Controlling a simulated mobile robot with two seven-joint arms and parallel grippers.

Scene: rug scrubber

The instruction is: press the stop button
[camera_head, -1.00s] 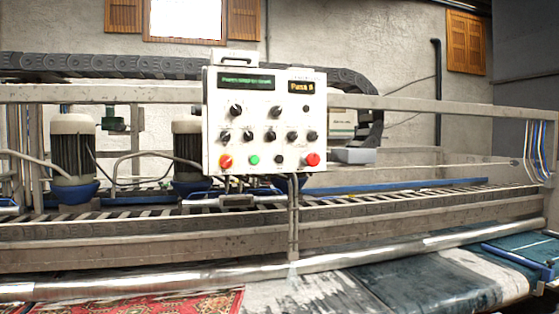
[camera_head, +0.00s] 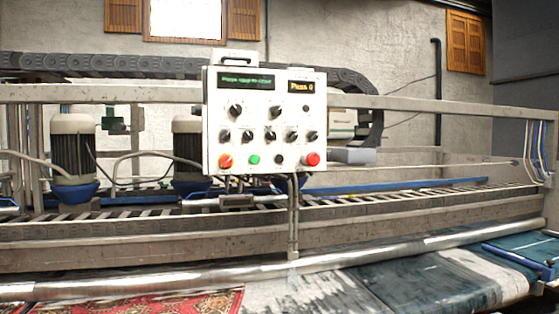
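A white control panel (camera_head: 264,112) stands on a post in front of the machine, near the middle of the view. Along its bottom row are an orange-red button (camera_head: 225,161) at the left, a green button (camera_head: 254,160), a small black button (camera_head: 280,160) and a larger red button (camera_head: 312,159) at the right. I cannot read a label that names the stop button. Two displays are lit at the top: a green-text one (camera_head: 246,80) and a yellow-text one (camera_head: 301,86). Neither of my grippers is in view.
Behind the panel runs the machine frame with a black cable chain (camera_head: 120,66) and motors (camera_head: 73,150). A metal roller (camera_head: 380,256) crosses the front. A red patterned rug (camera_head: 150,303) lies at the lower left. Nothing stands in front of the panel face.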

